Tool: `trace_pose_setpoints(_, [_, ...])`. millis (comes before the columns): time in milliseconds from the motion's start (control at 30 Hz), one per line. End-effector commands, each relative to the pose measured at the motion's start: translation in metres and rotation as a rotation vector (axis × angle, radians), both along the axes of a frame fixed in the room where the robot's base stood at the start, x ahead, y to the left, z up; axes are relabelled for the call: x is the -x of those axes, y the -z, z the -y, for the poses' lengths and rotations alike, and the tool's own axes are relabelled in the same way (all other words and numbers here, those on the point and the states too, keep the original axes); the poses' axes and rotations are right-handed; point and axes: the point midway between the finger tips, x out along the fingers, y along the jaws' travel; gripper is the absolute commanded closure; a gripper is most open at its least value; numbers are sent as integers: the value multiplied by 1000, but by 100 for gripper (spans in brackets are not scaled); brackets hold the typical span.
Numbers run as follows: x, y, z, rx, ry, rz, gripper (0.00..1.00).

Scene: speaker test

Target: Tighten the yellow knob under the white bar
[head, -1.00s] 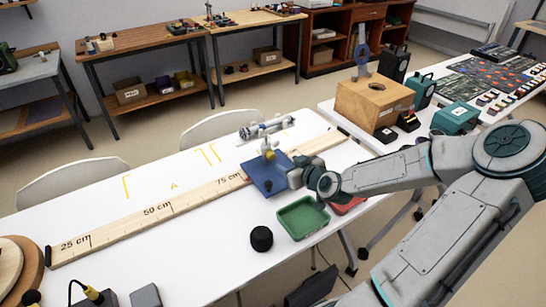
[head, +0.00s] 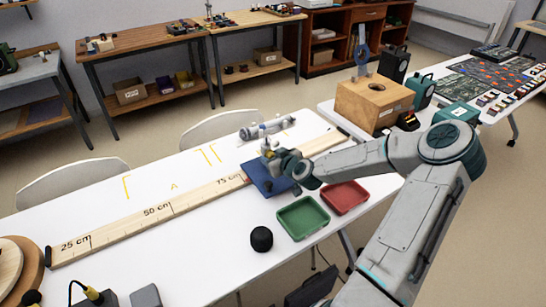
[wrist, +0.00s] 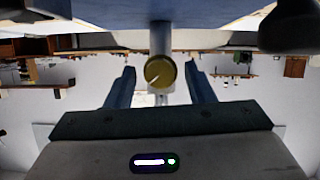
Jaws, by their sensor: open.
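In the wrist view, which looks upside down, the round yellow knob (wrist: 160,72) faces me in front of a grey upright post (wrist: 160,36). My gripper (wrist: 161,76) is open, with one dark finger on each side of the knob and a gap showing on both sides. In the head view my gripper (head: 277,163) is at the stand over the blue plate (head: 265,187) and hides the knob there.
A green tray (head: 303,217), a red tray (head: 345,197) and a black round object (head: 261,239) are on the white table near my arm. A long wooden ruler (head: 150,217) lies across the table. A wooden box (head: 374,101) stands at the back right.

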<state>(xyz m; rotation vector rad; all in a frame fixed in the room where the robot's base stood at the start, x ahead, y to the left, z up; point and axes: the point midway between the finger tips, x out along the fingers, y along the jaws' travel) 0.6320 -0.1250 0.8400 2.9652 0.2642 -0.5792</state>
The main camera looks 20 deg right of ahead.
Motion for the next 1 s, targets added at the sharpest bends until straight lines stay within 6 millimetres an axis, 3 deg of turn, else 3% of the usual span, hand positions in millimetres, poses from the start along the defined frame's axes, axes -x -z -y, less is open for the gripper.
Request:
trace_pose_setpoints(67, [0, 0, 0, 0, 0, 0, 57])
trace_pose_setpoints(200, [0, 0, 0, 0, 0, 0, 96])
trace_pose_setpoints(567, [0, 1, 1, -40, 0, -8, 96])
trace_pose_setpoints(1000, [0, 2, 4, -339, 2, -64, 96])
